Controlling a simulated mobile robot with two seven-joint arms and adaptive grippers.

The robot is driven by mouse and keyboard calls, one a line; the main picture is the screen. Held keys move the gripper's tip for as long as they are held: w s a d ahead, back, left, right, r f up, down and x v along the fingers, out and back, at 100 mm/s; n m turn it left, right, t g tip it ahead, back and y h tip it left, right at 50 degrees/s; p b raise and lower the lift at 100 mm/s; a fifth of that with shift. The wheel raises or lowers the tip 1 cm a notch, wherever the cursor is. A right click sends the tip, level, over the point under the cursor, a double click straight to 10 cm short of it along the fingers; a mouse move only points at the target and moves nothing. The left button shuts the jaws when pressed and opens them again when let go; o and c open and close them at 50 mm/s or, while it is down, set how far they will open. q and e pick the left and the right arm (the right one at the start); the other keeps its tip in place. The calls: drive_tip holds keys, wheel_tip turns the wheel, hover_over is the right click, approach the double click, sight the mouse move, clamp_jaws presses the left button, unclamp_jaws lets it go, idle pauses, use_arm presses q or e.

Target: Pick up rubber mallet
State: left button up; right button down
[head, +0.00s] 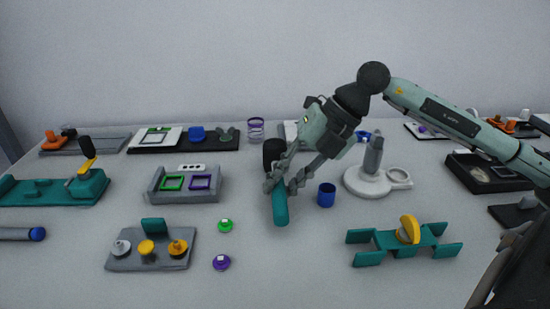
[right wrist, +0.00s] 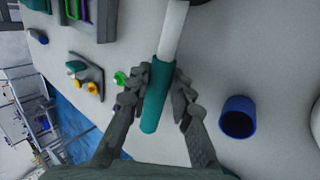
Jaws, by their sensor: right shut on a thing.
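The rubber mallet has a teal handle (head: 280,206) and a black head (head: 273,150), seen in the head view near the middle of the table. My right gripper (head: 284,184) reaches in from the right and is shut on the handle, one finger on each side. In the right wrist view, the teal handle (right wrist: 157,98) lies between the fingers of my right gripper (right wrist: 162,98), and a pale shaft runs up from it. I cannot tell whether the mallet touches the table. My left gripper is not in view.
A blue cup (head: 326,195) stands just right of the handle. A white base with a grey post (head: 372,165) is further right. A teal stand with a yellow piece (head: 408,238) is at front right. A green button (head: 225,226) and purple button (head: 221,262) lie left.

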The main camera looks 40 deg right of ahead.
sight(280, 184)
drive_tip(key=shift+r, duration=0.15)
drive_tip(key=shift+r, duration=0.5)
drive_tip(key=r, duration=0.3)
drive_tip(key=shift+a+r, duration=0.2)
drive_tip(key=shift+r, duration=0.1)
drive_tip(key=shift+w+a+r+p, duration=0.1)
drive_tip(key=shift+a+r+p, duration=0.2)
drive_tip(key=shift+a, duration=0.1)
drive_tip(key=shift+w+a+r+p, duration=0.1)
drive_tip(key=shift+a+r+p, duration=0.05)
drive_tip(key=shift+a+p, duration=0.2)
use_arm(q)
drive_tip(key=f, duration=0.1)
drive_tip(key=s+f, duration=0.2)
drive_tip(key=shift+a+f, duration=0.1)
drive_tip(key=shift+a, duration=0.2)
use_arm(e)
drive_tip(key=w+a+r, duration=0.1)
drive_tip(key=a+r, duration=0.4)
drive_tip(key=a, duration=0.4)
drive_tip(key=shift+a+r, duration=0.2)
drive_tip(key=shift+a, duration=0.15)
drive_tip(key=shift+w, duration=0.1)
